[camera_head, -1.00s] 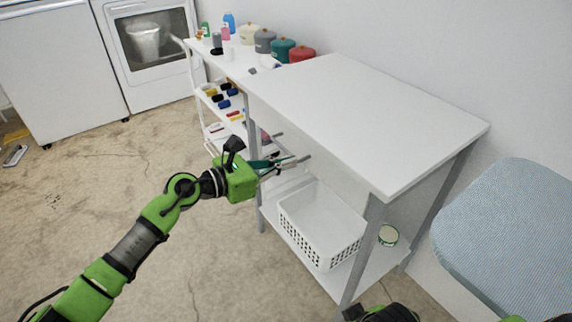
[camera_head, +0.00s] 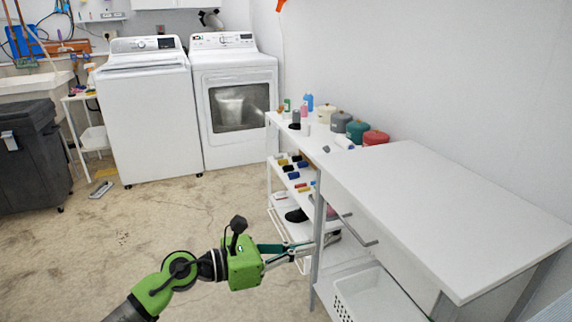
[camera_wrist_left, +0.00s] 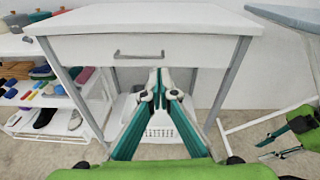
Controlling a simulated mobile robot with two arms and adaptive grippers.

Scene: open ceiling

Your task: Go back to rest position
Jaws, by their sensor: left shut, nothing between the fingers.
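My left gripper (camera_head: 318,243) is in front of the white worktable (camera_head: 440,195), at about the height of the space below its top. In the left wrist view its two green fingers (camera_wrist_left: 160,78) meet at the tips with nothing between them, below the worktable's drawer handle (camera_wrist_left: 139,56). The head view does not show whether the fingertips touch the table frame. My right gripper (camera_wrist_left: 287,137) shows only in part at the right edge of the left wrist view; its jaw state is unclear.
A white basket (camera_head: 372,295) sits on the worktable's lower shelf. A white shelf cart (camera_head: 283,205) holding canisters and small items adjoins the worktable. A washer (camera_head: 148,115) and a dryer (camera_head: 235,95) stand at the back.

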